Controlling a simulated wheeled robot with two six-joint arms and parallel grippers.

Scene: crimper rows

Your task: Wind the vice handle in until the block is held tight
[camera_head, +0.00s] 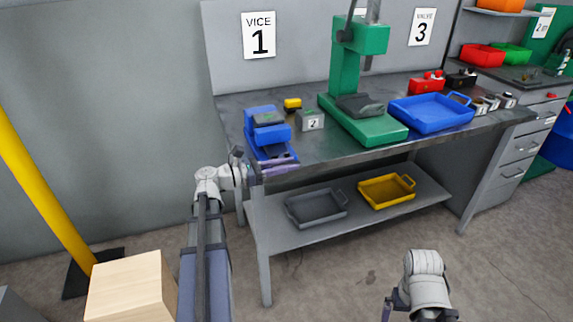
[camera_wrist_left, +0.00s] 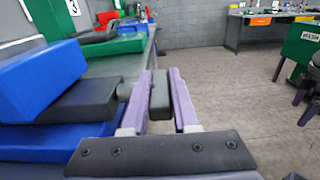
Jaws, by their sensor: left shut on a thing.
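The blue vice (camera_head: 262,150) stands at the left front corner of the bench, below the "VICE 1" sign. A dark piece shows on its top; I cannot tell whether it is the block or how tightly it sits. In the left wrist view the vice's blue body (camera_wrist_left: 45,75) fills the left side, with a dark grey part below. My left gripper (camera_head: 280,165) is at the vice's front, by the bench edge. Its purple fingers (camera_wrist_left: 160,100) are shut on a dark grey bar, the vice handle (camera_wrist_left: 160,92). My right gripper (camera_head: 392,306) is low in front, its fingers mostly hidden.
On the bench (camera_head: 320,150) stand a grey box marked 2 (camera_head: 310,121), a yellow item (camera_head: 292,104), a green press (camera_head: 365,125) and a blue tray (camera_head: 430,113). Grey (camera_head: 316,207) and yellow (camera_head: 386,190) trays lie on the lower shelf.

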